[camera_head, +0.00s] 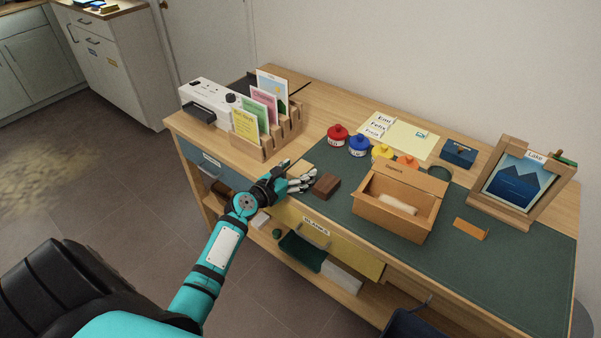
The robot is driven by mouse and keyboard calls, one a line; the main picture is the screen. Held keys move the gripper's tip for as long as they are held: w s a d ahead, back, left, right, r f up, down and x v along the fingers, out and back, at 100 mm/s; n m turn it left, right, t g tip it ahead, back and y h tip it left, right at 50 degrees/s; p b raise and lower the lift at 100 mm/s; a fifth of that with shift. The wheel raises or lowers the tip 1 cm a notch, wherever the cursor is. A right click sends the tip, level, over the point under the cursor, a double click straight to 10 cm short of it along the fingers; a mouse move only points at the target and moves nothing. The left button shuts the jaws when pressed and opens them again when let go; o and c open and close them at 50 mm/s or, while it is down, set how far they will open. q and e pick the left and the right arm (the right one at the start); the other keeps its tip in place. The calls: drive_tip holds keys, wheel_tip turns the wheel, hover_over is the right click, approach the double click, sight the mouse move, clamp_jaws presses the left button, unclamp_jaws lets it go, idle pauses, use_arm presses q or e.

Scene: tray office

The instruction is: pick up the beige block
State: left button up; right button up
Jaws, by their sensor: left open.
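The beige block (301,167) lies flat near the front edge of the desk, close to the left end of the green mat. My left gripper (302,178) is open at the desk's front edge, just in front of the beige block, and covers part of it. I cannot tell whether the fingers touch it. A dark brown block (326,185) lies just right of the fingertips. My right gripper is out of view.
A wooden card rack (268,146) stands behind left. The mat's right front (500,280) is clear.

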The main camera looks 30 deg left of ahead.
use_arm(q)
drive_tip(key=shift+s, duration=0.1)
drive_tip(key=shift+c, duration=0.4)
drive_tip(key=c, duration=1.2)
drive_tip(key=shift+o, duration=0.2)
